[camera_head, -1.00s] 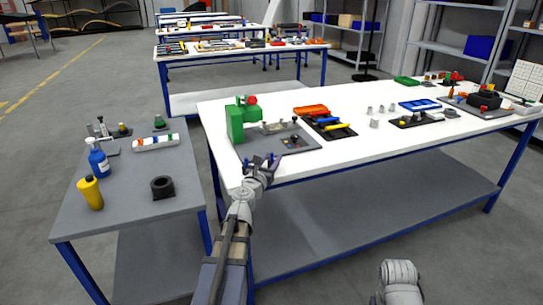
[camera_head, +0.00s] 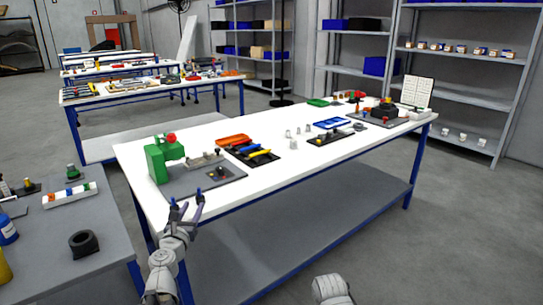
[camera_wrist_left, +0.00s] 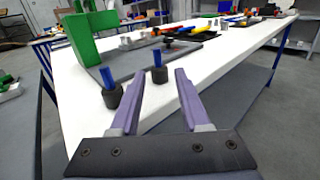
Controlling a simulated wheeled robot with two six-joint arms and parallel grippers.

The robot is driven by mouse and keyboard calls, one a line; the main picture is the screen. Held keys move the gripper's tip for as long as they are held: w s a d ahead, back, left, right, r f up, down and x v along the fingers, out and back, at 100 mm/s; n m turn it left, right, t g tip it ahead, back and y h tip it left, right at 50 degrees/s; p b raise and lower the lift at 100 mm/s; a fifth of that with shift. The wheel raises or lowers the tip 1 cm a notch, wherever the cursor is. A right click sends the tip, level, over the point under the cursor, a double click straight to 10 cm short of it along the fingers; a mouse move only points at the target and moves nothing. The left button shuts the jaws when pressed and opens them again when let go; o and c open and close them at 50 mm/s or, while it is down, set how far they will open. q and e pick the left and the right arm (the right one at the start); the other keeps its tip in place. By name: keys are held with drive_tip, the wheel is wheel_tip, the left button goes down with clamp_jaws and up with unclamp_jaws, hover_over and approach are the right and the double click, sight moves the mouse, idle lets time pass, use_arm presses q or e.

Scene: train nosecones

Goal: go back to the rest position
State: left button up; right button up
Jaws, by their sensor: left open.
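My left gripper (camera_head: 186,209) is open and empty, in front of the near left edge of the white table (camera_head: 290,172). In the left wrist view its two purple fingers (camera_wrist_left: 157,103) are spread with nothing between them. Beyond the fingertips, two dark knobs with blue pins show, a left one (camera_wrist_left: 110,91) and a right one (camera_wrist_left: 159,70). A green press-like block (camera_head: 160,160) stands on a grey plate (camera_head: 205,180) at the table's left end. My right gripper is not in view; only a pale part of my right arm shows at the bottom.
A grey side table (camera_head: 75,225) on the left holds a black ring (camera_head: 84,243) and a white strip with coloured parts (camera_head: 70,195). Trays and small parts lie along the white table, including an orange tray (camera_head: 233,140). Shelves (camera_head: 460,60) stand behind. The floor at right is clear.

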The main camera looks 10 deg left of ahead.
use_arm(q)
drive_tip(key=d+m+g+h+p, duration=0.4)
drive_tip(key=d+m+h+p, duration=0.3)
drive_tip(key=d+m, duration=1)
drive_tip(key=s+d+f+m+g+h+p, duration=0.1)
drive_tip(key=s+d+m+g+p, duration=0.1)
drive_tip(key=d+m+g, duration=0.3)
drive_tip(key=s+d+f+m+h+p, duration=0.1)
drive_tip(key=s+d+m+h+p, duration=0.15)
drive_tip(key=d, duration=0.55)
drive_tip(key=s+d+f+m+g+y+p, duration=0.25)
drive_tip(key=s+d+m+g, duration=0.2)
drive_tip(key=s+m, duration=0.35)
drive_tip(key=s+a+r+m+g+y+p, duration=0.2)
drive_tip(key=s+a+m+g+y+p, duration=0.1)
drive_tip(key=s+m, duration=0.5)
drive_tip(key=shift+s+a+m+g+y+p, duration=0.15)
drive_tip(key=shift+s+m+g+y+p, duration=0.3)
drive_tip(key=shift+g+y+p, duration=1)
drive_tip(key=shift+s+r+t+y+b, duration=0.1)
drive_tip(key=shift+t+y+b, duration=0.2)
drive_tip(key=shift+t+y, duration=0.25)
